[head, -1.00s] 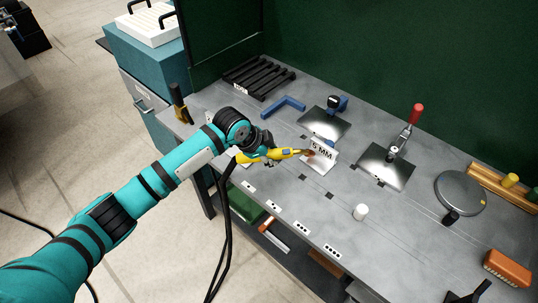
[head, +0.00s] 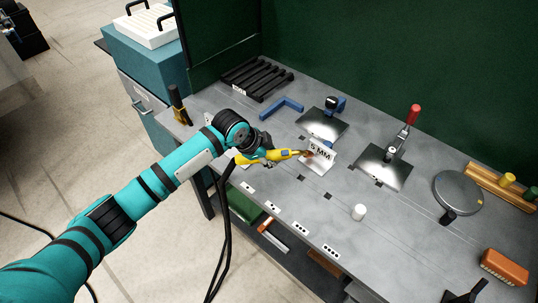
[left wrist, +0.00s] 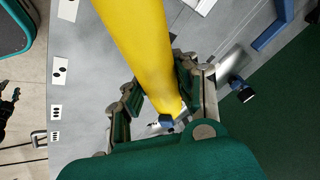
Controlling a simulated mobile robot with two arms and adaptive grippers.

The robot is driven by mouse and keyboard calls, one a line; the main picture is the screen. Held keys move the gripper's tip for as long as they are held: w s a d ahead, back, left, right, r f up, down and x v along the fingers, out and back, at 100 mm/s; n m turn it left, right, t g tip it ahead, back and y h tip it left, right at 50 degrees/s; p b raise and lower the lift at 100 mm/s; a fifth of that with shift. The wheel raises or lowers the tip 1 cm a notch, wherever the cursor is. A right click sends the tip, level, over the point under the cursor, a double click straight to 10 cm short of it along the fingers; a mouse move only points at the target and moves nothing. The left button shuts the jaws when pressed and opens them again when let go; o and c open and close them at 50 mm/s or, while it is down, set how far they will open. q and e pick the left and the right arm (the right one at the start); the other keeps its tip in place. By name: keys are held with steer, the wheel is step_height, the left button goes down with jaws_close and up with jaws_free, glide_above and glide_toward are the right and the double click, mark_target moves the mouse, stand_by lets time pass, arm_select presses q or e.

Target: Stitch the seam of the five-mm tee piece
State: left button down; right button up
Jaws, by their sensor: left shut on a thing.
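My left gripper (head: 264,153) is shut on a yellow torch (head: 284,155), which lies across its fingers and also fills the upper middle of the left wrist view (left wrist: 138,45). The torch's dark tip points right, at the bright metal tee piece marked "5 MM" (head: 318,162). The tip is close to the piece's upright plate; I cannot tell whether they touch. The seam is too small to make out and partly hidden by the torch. My right gripper is not in view.
Behind the tee piece stand another metal plate with a blue clamp (head: 338,104) and a plate under a red-handled clamp (head: 412,115). A white cylinder (head: 359,212), a round grey disc (head: 458,192) and an orange brush (head: 505,267) are to the right. Black bars (head: 262,78) lie behind.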

arm_select(q)
steer(key=shift+w+d+f+b, duration=0.2)
steer(key=shift+w+d+b, duration=0.05)
steer(key=shift+w+b, duration=0.15)
stand_by(0.8)
stand_by(1.4)
steer(key=shift+s+d+p, duration=0.2)
steer(key=shift+s+p, duration=0.05)
steer(key=shift+p, duration=0.25)
steer(key=shift+s+d+p, duration=0.9)
steer(key=shift+d+p, duration=0.15)
steer(key=shift+d, duration=0.1)
stand_by(2.4)
steer(key=shift+s+d, duration=0.2)
steer(key=shift+d, duration=0.1)
steer(key=shift+d+p, duration=0.1)
steer(key=shift+p, duration=0.2)
stand_by(0.8)
